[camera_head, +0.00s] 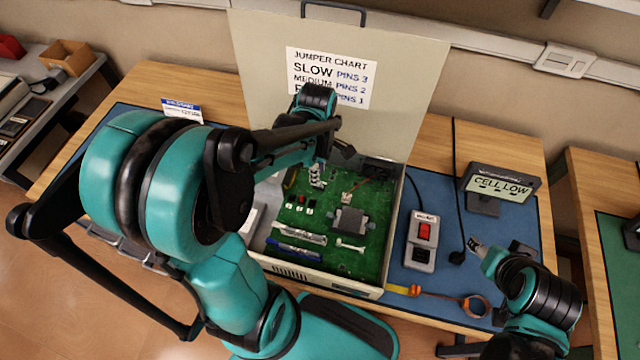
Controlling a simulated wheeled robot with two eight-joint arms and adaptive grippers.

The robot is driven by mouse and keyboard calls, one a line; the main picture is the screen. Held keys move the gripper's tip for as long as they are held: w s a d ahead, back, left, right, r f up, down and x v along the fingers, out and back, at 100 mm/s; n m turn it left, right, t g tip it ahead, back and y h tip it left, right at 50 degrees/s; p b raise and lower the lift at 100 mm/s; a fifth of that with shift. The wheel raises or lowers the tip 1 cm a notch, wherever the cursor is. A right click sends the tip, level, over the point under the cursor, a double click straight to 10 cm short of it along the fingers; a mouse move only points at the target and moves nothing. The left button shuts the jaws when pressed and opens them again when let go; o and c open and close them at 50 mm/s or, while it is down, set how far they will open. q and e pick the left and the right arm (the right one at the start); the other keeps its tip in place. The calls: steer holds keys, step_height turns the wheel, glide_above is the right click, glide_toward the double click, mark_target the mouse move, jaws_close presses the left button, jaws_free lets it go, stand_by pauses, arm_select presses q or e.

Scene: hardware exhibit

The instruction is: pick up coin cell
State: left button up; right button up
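I cannot make out the coin cell; it is hidden or too small. An open beige case (400,230) holds a green circuit board (325,250) with small parts, several coloured jumpers and a grey chip block (349,222). My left gripper (343,151) is over the back of the board, near a pale upright part (316,177). Its fingers are small and dark, and whether they are open or hold anything is unclear. My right gripper (476,245) is low at the right, outside the case, near a black round piece on the blue mat. Its opening is unclear.
The raised lid (410,80) carries a jumper chart (330,75). A display reading CELL LOW (499,184) stands at the back right. A box with a red switch (423,240) and an orange-ended strap (440,293) lie on the blue mat (415,190). My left arm covers the left.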

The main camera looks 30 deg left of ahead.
arm_select(q)
step_height(320, 180, down, 5)
steer(key=b, duration=0.2)
steer(key=shift+w+d+f+b, duration=0.1)
steer(key=shift+w+d+b, duration=0.05)
steer(key=shift+b, duration=0.2)
jaws_close()
steer(key=shift+r, duration=0.2)
steer(key=shift+r+p, duration=0.3)
steer(key=shift+p, duration=0.05)
step_height(320, 180, up, 4)
steer(key=shift+f+p, duration=0.1)
steer(key=shift+p, duration=1)
steer(key=w+d+r+p, duration=0.1)
steer(key=d+r+p, duration=0.2)
steer(key=d+r, duration=0.3)
steer(key=d, duration=0.5)
steer(key=shift+w+d+r+p, duration=0.2)
steer(key=shift+w+d+p, duration=0.05)
steer(key=shift+w+p, duration=0.1)
